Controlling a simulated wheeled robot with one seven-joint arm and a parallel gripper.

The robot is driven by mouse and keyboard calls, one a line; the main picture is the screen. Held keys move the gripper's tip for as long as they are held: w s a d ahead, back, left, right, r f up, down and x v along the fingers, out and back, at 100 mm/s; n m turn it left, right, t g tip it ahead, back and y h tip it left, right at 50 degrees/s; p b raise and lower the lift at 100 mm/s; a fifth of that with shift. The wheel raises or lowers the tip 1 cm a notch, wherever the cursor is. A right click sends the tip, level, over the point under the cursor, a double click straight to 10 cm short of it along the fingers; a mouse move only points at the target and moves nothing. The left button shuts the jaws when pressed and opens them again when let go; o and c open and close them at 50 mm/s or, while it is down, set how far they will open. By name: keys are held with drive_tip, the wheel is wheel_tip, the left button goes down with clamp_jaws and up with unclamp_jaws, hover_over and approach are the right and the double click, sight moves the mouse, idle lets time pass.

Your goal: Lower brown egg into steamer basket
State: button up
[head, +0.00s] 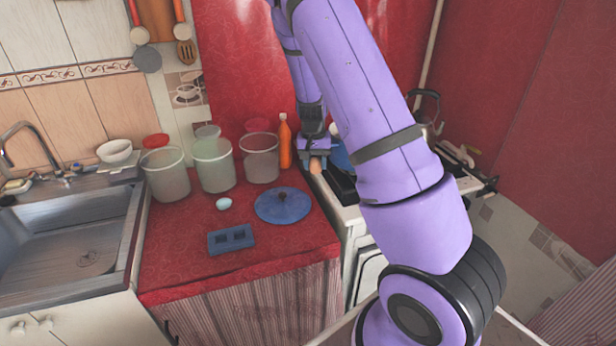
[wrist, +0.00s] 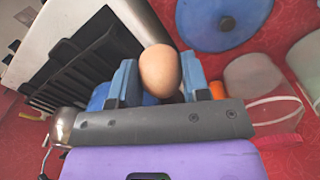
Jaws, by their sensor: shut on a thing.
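My gripper (head: 314,157) is shut on the brown egg (head: 316,167), near the counter's right edge beside the stove. In the wrist view the egg (wrist: 159,70) sits between the two blue fingers, its rounded end clear of them. A blue object (head: 341,154), perhaps the steamer basket, shows behind my gripper on the stove side, mostly hidden by my arm. A blue patch also shows behind the left finger in the wrist view (wrist: 98,97). The basket's opening is not visible.
A blue lid (head: 283,206), a pale blue egg (head: 224,204) and a blue two-hole holder (head: 231,239) lie on the red counter. Several clear canisters (head: 213,166) and an orange bottle (head: 285,145) stand behind. Black grates (wrist: 68,75) cover the stove. A kettle (head: 427,112) stands farther back.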

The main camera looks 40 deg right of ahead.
drive_tip(key=w+d+r, duration=0.3)
drive_tip(key=w+d, duration=0.1)
drive_tip(key=d, duration=0.6)
drive_tip(key=w+d+r, duration=0.3)
drive_tip(key=w+d, duration=0.2)
drive_tip(key=d, duration=0.5)
drive_tip(key=shift+w+d, duration=0.15)
drive_tip(key=shift+f, duration=0.15)
drive_tip(key=shift+f, duration=2.6)
drive_tip(key=shift+f, duration=0.3)
drive_tip(key=o, duration=0.7)
drive_tip(key=shift+r, duration=0.15)
drive_tip(key=r, duration=1)
drive_tip(key=shift+w+a+r, duration=0.15)
drive_tip(key=shift+a+r, duration=0.05)
drive_tip(key=shift+r, duration=0.1)
